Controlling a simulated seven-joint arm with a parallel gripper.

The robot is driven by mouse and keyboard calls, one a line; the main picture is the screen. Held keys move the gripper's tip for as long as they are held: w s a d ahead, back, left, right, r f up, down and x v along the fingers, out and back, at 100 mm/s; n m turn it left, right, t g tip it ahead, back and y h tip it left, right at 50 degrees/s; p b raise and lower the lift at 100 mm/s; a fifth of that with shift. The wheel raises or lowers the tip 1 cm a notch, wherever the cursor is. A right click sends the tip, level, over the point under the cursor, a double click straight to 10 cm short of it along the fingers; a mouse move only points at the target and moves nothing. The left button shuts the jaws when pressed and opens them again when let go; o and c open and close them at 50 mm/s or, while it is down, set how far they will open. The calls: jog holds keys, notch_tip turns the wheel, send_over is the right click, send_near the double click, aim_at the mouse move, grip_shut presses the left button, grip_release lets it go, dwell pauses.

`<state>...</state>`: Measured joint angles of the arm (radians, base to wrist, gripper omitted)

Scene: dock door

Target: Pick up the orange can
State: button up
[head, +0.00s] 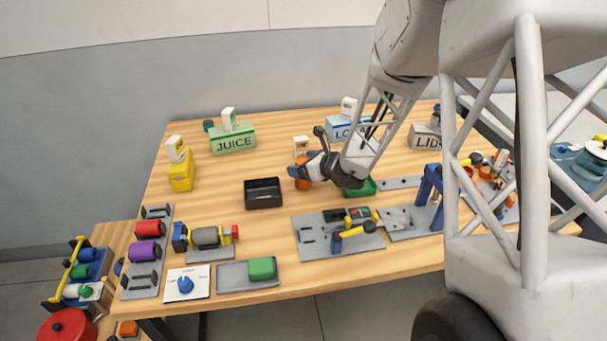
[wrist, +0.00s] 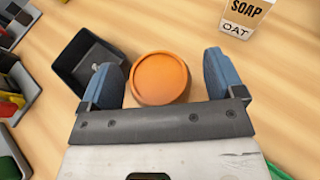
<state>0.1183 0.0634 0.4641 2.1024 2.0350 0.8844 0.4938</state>
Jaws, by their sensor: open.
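The orange can (wrist: 159,79) stands on the wooden table, seen from above in the wrist view as a round orange top. My gripper (wrist: 166,82) is open, with one blue finger on each side of the can and small gaps showing between. I cannot tell how far down the can the fingers reach. In the head view my gripper (head: 297,172) covers much of the orange can (head: 303,185), and only a small orange part shows below it.
A black tray (head: 263,206) stands close beside the can. A green tray (head: 361,190) lies under my arm. Juice (head: 234,140) and lids boxes stand behind. Fixture plates (head: 338,235) lie in front.

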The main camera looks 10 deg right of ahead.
jog(key=shift+c, duration=0.5)
jog(key=c, duration=1.1)
jog(key=shift+o, duration=0.2)
jog(key=shift+r, duration=0.2)
jog(key=shift+r, duration=0.75)
notch_tip(320, 180, up, 2)
jog(key=s, duration=1)
jog(key=s+d+r, duration=0.1)
jog(key=s, duration=0.5)
jog(key=shift+r, duration=0.1)
